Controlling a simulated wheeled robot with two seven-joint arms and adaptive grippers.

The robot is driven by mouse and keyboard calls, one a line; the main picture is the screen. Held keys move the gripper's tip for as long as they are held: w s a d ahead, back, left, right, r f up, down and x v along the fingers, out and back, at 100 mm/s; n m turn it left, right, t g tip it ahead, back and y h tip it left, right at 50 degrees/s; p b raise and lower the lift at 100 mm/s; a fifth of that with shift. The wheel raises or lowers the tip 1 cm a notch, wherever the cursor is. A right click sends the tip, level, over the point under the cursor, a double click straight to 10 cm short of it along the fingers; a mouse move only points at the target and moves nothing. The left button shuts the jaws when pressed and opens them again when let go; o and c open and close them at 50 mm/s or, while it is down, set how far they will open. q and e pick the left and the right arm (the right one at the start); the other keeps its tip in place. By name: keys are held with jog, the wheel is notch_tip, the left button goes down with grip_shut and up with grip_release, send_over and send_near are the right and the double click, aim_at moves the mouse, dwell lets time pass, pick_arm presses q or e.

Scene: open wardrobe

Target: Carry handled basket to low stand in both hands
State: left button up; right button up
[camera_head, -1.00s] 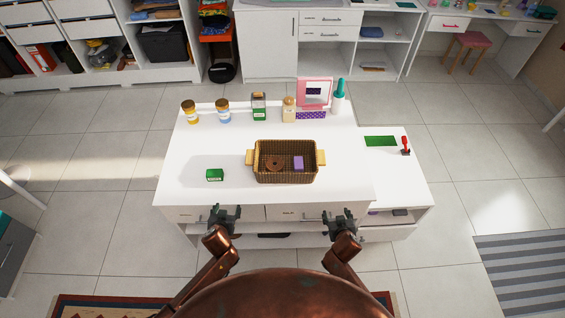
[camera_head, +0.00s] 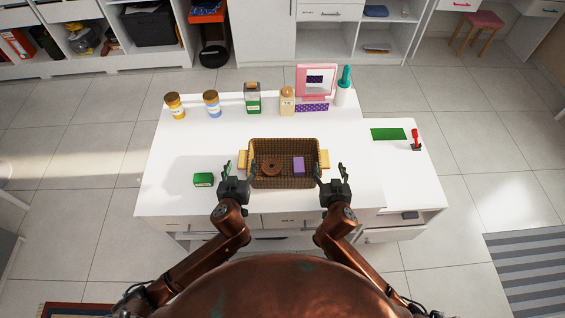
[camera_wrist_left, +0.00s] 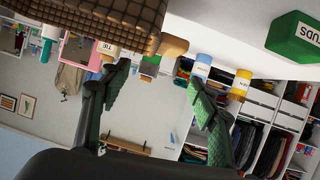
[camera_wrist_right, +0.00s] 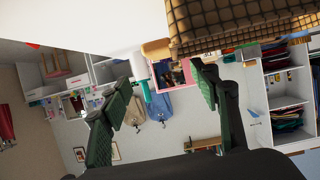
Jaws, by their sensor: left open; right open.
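The brown woven basket (camera_head: 284,181) stands on the white table, with a pale yellow handle at its left end (camera_head: 242,160) and another at its right end (camera_head: 324,159). A brown ring-shaped item (camera_head: 271,167) and a purple block (camera_head: 298,166) lie inside. My left gripper (camera_head: 238,168) is open and empty by the left handle, on its near side. My right gripper (camera_head: 329,172) is open and empty by the right handle, also on its near side. The basket also shows in the left wrist view (camera_wrist_left: 100,20) and right wrist view (camera_wrist_right: 235,22). The low stand (camera_head: 400,160), white, adjoins the table's right side.
A green box (camera_head: 203,180) lies left of the basket. Several jars and bottles, a pink-framed mirror (camera_head: 316,82) and a teal-topped bottle (camera_head: 344,88) line the table's back. The stand carries a green mat (camera_head: 388,134) and a red-handled item (camera_head: 416,140); its front surface is clear.

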aim_at(244, 157)
pick_arm(q)
jog(key=shift+f, duration=0.65)
jog(key=shift+f+b, duration=0.35)
jog(key=shift+b, duration=0.3)
pick_arm(e)
jog(key=shift+w+a+f, duration=0.15)
jog(key=shift+a+f, duration=0.05)
jog(key=shift+f, duration=0.75)
pick_arm(q)
jog(key=shift+a, duration=0.1)
pick_arm(e)
jog(key=shift+a, duration=0.1)
pick_arm(q)
jog(key=shift+a+r, duration=0.1)
jog(key=shift+w, duration=0.2)
pick_arm(e)
jog(key=shift+w, duration=0.25)
pick_arm(q)
jog(key=x, duration=0.7)
jog(key=shift+w, duration=0.25)
pick_arm(e)
jog(key=x, duration=0.7)
jog(key=shift+w+f, duration=0.15)
jog(key=shift+w, duration=0.05)
pick_arm(q)
jog(key=shift+c, duration=0.6)
pick_arm(e)
jog(key=shift+c, duration=0.7)
